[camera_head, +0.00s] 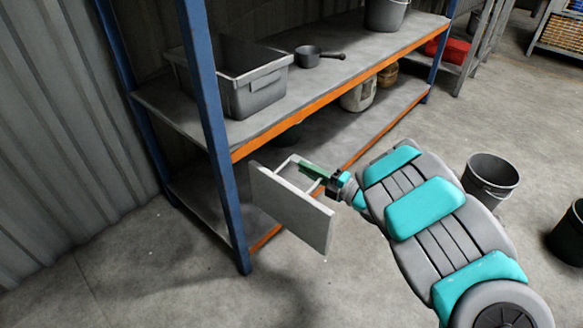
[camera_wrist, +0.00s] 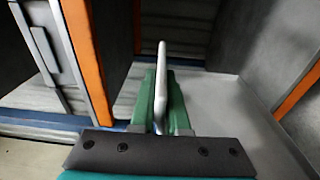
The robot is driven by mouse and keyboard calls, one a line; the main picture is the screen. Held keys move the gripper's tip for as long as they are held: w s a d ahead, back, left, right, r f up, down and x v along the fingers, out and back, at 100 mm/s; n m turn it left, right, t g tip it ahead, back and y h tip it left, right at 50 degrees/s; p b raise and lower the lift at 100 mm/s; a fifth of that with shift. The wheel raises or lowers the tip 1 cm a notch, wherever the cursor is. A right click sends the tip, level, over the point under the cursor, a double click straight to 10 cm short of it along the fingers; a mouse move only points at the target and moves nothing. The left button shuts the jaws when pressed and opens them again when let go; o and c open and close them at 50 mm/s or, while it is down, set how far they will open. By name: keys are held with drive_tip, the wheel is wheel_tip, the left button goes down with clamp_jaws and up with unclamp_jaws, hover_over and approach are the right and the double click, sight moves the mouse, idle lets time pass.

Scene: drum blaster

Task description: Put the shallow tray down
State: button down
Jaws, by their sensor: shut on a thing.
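The shallow tray (camera_head: 288,212) is a pale grey, flat rectangular thing, held in the air in front of the shelf rack's near blue post. It is steeply tilted, with one broad face toward the head camera. My gripper (camera_head: 313,171) has green fingers and is shut on a thin pale handle bar at the tray's upper edge. In the wrist view the green fingers (camera_wrist: 160,95) close on both sides of the handle (camera_wrist: 160,72). The tray's grey surface (camera_wrist: 235,112) shows to the right of them. The tray's other side is hidden in the head view.
A shelf rack (camera_head: 335,93) with orange beams and blue posts stands behind the tray. Its upper shelf bears a grey bin (camera_head: 255,93), a saucepan (camera_head: 308,57) and a bucket (camera_head: 385,14). A dark bucket (camera_head: 490,177) stands on the floor at right. Front-left floor is clear.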

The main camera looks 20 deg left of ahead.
drive_tip(key=w+a, duration=0.1)
drive_tip(key=a, duration=0.1)
drive_tip(key=w+a, duration=0.1)
drive_tip(key=a, duration=0.1)
drive_tip(key=w+a, duration=0.2)
drive_tip(key=shift+f, duration=0.35)
drive_tip(key=shift+f+b, duration=0.5)
drive_tip(key=shift+f, duration=1.25)
drive_tip(key=shift+f, duration=0.15)
drive_tip(key=c, duration=0.9)
unclamp_jaws()
approach(292, 157)
drive_tip(key=f, duration=0.1)
drive_tip(key=d+f, duration=0.1)
drive_tip(key=f, duration=0.2)
drive_tip(key=shift+w+d+f+p, duration=0.15)
drive_tip(key=shift+d+f+p, duration=0.15)
